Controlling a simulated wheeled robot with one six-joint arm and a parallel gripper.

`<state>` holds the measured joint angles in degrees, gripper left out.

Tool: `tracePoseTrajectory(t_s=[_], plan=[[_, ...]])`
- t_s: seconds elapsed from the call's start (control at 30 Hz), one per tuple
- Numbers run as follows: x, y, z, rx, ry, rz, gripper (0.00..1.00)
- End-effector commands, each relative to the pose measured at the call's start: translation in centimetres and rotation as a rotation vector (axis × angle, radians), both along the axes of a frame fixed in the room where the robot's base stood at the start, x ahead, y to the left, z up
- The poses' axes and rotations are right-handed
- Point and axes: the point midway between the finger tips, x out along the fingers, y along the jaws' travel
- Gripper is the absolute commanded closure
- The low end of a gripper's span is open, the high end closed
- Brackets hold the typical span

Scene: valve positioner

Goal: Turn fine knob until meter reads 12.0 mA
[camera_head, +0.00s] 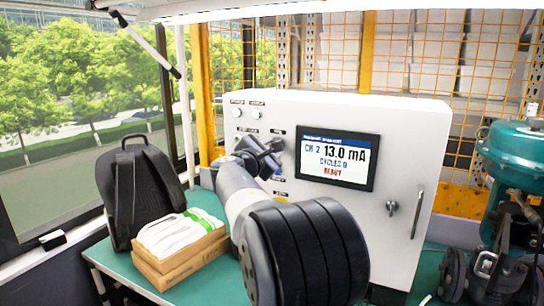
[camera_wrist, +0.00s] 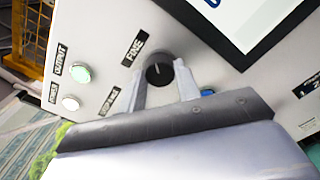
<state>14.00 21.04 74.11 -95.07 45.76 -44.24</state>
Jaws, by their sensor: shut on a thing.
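The black fine knob (camera_wrist: 159,68) sits on the white panel beside a FINE label (camera_wrist: 133,47) in the wrist view. My gripper (camera_wrist: 162,78) is shut on it, one grey finger on each side. The knob's pointer mark is too small to read surely. In the head view my gripper (camera_head: 264,158) reaches the panel left of the meter and hides the knob.
The white cabinet (camera_head: 408,135) carries two lit round buttons (camera_head: 237,113) at its upper left, and a latch (camera_head: 392,207). A black backpack (camera_head: 130,190) and boxes (camera_head: 180,255) stand on the green table at left. A teal valve actuator (camera_head: 512,150) stands at right.

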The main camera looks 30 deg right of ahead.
Motion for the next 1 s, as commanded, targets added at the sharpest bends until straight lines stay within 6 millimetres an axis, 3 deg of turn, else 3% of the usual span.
tracePoseTrajectory(t_s=[0.53,0.57,0.6,0.8,1.0], plan=[[-0.01,-0.01,0.02,0.014,-0.023,-0.001,0.91],[-0.01,-0.01,0.02,0.014,-0.022,-0.001,0.66],[-0.01,-0.01,0.02,0.013,-0.022,0.0,0.63],[0.0,-0.01,0.01,0.013,-0.022,0.0,0.47],[-0.01,0.01,0.0,0.013,-0.022,0.0,0.47]])
